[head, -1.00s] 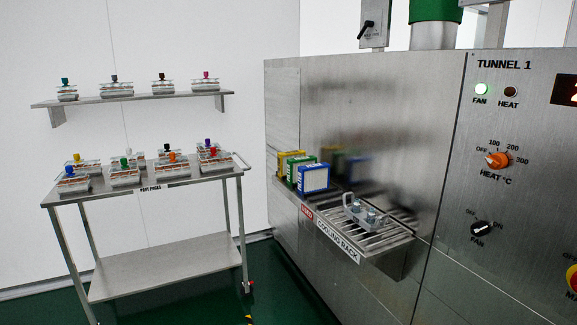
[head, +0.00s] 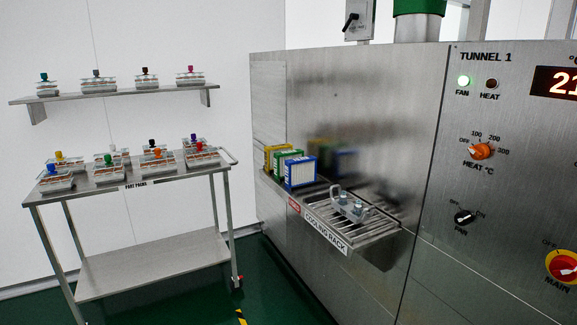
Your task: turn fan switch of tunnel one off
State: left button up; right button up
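The fan switch of tunnel one (head: 464,217) is a small black rotary knob on the steel panel at the right of the head view, between OFF and ON marks. Its pointer is small; I cannot tell for certain which mark it points to. The HEAT lamp (head: 492,84) is dark. Neither of my grippers is in view.
An orange heat knob (head: 481,151) sits above the fan switch, and a red-yellow main switch (head: 563,267) lies lower right. A cooling rack (head: 322,228) juts out from the machine. A steel cart (head: 150,262) stands left; green floor lies between.

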aim_at(463, 218)
jog(key=z, duration=1.3)
